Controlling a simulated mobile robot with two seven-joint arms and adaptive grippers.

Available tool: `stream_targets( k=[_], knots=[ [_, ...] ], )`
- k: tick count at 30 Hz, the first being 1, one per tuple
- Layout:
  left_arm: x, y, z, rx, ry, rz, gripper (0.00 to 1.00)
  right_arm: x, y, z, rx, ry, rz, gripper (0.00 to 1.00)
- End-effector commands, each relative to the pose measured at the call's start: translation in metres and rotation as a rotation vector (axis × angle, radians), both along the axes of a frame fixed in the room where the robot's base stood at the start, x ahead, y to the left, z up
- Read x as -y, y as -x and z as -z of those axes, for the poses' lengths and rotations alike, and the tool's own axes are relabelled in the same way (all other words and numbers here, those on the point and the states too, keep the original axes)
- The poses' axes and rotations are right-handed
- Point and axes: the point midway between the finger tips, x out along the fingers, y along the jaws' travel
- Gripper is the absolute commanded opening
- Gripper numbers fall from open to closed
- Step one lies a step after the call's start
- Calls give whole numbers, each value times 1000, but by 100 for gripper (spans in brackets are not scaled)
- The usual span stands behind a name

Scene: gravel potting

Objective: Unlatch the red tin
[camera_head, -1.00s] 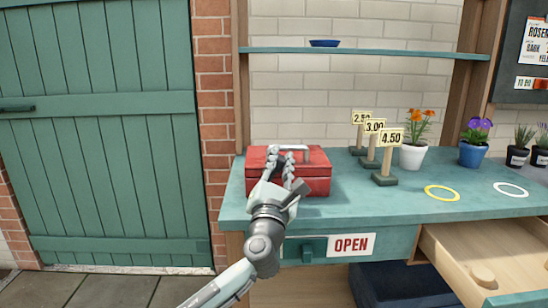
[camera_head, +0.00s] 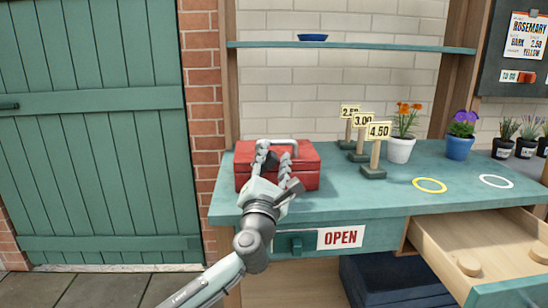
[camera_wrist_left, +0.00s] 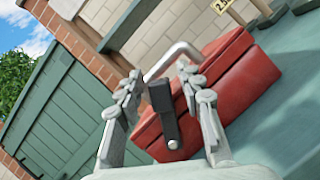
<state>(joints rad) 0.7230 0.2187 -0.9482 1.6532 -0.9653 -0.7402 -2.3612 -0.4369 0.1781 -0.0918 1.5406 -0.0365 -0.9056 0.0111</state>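The red tin (camera_head: 306,178) stands shut on the left end of the teal bench, with a pale metal handle (camera_head: 292,146) on its lid. My left gripper (camera_head: 275,157) is at the tin's front and covers part of it. In the left wrist view, the fingers of my left gripper (camera_wrist_left: 160,76) are spread apart. The tin's black latch (camera_wrist_left: 161,100), with a grey lower end, shows between them and hangs down the front of the red tin (camera_wrist_left: 245,82). I cannot tell whether either finger touches it. My right gripper is not in view.
Price signs (camera_head: 374,150) stand right of the tin, then flower pots (camera_head: 400,150). A yellow ring (camera_head: 429,185) and a white ring (camera_head: 495,181) lie on the bench (camera_head: 345,205). An open drawer (camera_head: 480,250) juts out at lower right. A shelf (camera_head: 380,48) runs above.

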Motion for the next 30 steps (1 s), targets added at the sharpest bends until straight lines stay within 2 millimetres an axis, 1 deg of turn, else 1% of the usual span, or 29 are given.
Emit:
stream_targets(
  k=[8, 11, 14, 24, 27, 30],
  knots=[
    [0, 0, -1, 1, 0, 0, 40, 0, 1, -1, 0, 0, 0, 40],
    [-2, 6, 2, 1, 0, -1, 40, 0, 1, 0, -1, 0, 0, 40],
    [-5, 20, 7, -1, 1, 1, 40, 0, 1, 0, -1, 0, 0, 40],
    [-21, 85, 29, -1, 0, 2, 40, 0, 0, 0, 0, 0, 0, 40],
    [-24, 98, 34, -1, 0, 0, 40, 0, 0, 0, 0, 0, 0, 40],
    [-26, 107, 36, 0, 0, 0, 40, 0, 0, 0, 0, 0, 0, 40]
  ],
)
